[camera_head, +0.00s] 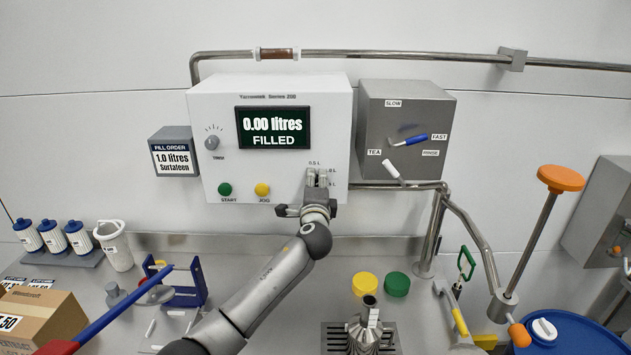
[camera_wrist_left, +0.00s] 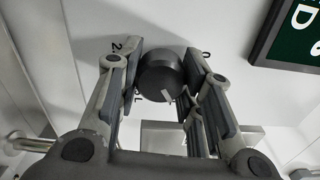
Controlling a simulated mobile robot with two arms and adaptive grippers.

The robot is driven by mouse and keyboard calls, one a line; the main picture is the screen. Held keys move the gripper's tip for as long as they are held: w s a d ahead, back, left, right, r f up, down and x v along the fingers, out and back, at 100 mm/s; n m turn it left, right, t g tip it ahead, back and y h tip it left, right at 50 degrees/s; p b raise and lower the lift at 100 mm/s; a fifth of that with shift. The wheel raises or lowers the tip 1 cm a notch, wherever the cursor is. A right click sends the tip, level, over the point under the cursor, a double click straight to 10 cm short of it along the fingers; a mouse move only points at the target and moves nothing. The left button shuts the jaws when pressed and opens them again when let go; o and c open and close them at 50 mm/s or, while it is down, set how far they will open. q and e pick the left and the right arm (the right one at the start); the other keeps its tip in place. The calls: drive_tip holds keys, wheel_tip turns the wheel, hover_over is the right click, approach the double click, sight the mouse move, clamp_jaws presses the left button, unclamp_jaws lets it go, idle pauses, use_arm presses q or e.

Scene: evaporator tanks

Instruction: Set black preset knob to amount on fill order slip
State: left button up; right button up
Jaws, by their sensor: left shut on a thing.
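The black preset knob (camera_wrist_left: 162,75) sits between the two fingers of my left gripper (camera_head: 317,180), which is shut on it at the lower right of the white filler panel (camera_head: 330,125). The fingers hide the knob in the head view. In the left wrist view a short white mark shows at the knob's lower edge; parts of the scale labels show beside the fingers. The fill order slip (camera_head: 173,160), on a grey box left of the panel, reads 1.0 litres. The display (camera_head: 273,128) reads 0.00 litres FILLED. My right gripper is not seen.
A green start button (camera_head: 225,189), a yellow jog button (camera_head: 262,189) and a small grey dial (camera_head: 212,143) are on the same panel. A grey valve box (camera_head: 405,130) with levers stands to the right. A pipe (camera_head: 400,186) runs beside my gripper. The steel counter below holds tools and lids.

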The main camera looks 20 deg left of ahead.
use_arm(q)
drive_tip(key=shift+f+m, duration=0.1)
drive_tip(key=shift+m, duration=0.2)
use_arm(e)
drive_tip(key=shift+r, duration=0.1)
use_arm(q)
drive_tip(key=o, duration=0.9)
drive_tip(key=shift+o, duration=0.7)
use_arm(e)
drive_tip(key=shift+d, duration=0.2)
use_arm(q)
drive_tip(key=shift+s, duration=0.1)
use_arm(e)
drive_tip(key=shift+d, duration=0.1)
use_arm(q)
drive_tip(key=v, duration=1.2)
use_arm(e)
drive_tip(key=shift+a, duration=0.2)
